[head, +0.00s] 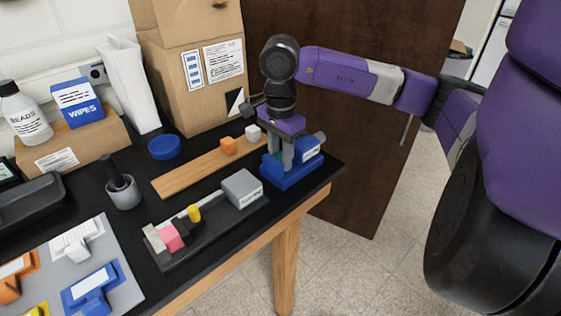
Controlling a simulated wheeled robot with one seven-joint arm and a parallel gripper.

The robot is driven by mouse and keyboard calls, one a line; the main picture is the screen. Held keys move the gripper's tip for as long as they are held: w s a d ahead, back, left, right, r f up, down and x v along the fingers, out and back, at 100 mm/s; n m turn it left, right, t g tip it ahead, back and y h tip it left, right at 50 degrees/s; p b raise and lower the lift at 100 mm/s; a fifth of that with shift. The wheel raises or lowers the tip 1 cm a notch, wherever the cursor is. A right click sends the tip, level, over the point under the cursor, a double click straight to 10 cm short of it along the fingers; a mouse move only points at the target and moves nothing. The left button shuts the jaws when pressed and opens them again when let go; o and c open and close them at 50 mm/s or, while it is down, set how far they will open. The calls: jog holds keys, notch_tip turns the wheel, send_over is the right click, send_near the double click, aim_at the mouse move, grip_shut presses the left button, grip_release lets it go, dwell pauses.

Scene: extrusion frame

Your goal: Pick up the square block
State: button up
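My gripper (287,158) points down at the right end of the black table, over a blue bin or holder (293,176) with a white label. Its fingers reach down to the bin. I cannot tell whether they are apart, or whether anything is between them. Several blocks could be the square block. A larger grey block (242,189) with a label sits nearer, at the right end of a dark tray (205,236).
Pink (171,237) and yellow (194,213) pieces sit on the dark tray. A blue bowl (164,147), a grey cup (124,191) and a cardboard box (198,78) stand behind and left. The table's right edge is close to my gripper.

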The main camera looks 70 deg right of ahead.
grip_shut()
jog(key=shift+r, duration=0.1)
